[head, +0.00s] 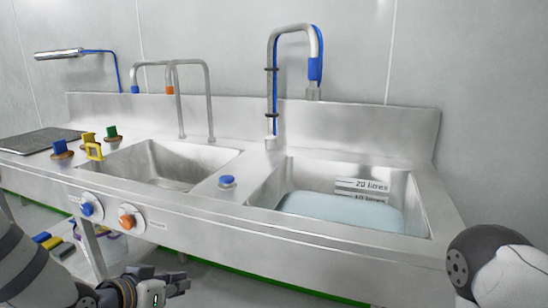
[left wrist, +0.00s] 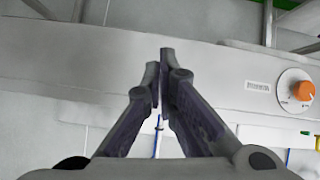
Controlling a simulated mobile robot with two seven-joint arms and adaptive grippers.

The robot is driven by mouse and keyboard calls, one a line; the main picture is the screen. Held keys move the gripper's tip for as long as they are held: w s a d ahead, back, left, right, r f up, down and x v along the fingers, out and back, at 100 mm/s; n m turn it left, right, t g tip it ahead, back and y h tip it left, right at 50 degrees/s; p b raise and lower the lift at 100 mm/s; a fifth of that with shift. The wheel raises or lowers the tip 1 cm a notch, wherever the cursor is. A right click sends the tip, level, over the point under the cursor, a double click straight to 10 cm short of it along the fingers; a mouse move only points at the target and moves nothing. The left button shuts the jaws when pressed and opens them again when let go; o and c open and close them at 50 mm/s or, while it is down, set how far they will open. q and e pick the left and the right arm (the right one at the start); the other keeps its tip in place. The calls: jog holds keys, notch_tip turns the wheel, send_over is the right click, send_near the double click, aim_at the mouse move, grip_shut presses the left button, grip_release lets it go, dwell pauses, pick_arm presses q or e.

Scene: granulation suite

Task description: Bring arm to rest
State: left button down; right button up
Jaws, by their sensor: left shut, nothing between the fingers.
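My left gripper (head: 177,284) is low at the bottom left of the head view, in front of and below the sink unit's front edge. In the left wrist view its two dark fingers (left wrist: 161,75) come together at the tips, with nothing held between them. Part of my right arm (head: 490,262) shows at the bottom right of the head view. My right gripper is outside both views.
A steel sink unit (head: 330,258) spans the view. Its right basin (head: 415,200) holds water; its left basin (head: 165,160) looks empty. Blue (head: 87,209) and orange (head: 128,220) knobs stick out of the front panel near my left gripper. Colored items (head: 50,241) lie below.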

pick_arm(q)
jog(key=s+f+n+g+y, duration=0.2)
jog(key=s+f+g, duration=0.5)
jog(key=s+f, duration=1.1)
jog(key=s+a+f+g+y, duration=0.1)
jog(key=s+g, duration=0.1)
jog(key=s, duration=0.9)
jog(key=s+a+g+y, duration=0.1)
jog(key=s+a+g, duration=0.1)
jog(key=s, duration=0.9)
jog(key=shift+s+a+f+n+g, duration=0.25)
jog(key=shift+f+n+g, duration=0.15)
jog(key=shift+g, duration=0.1)
jog(key=shift+w, duration=0.1)
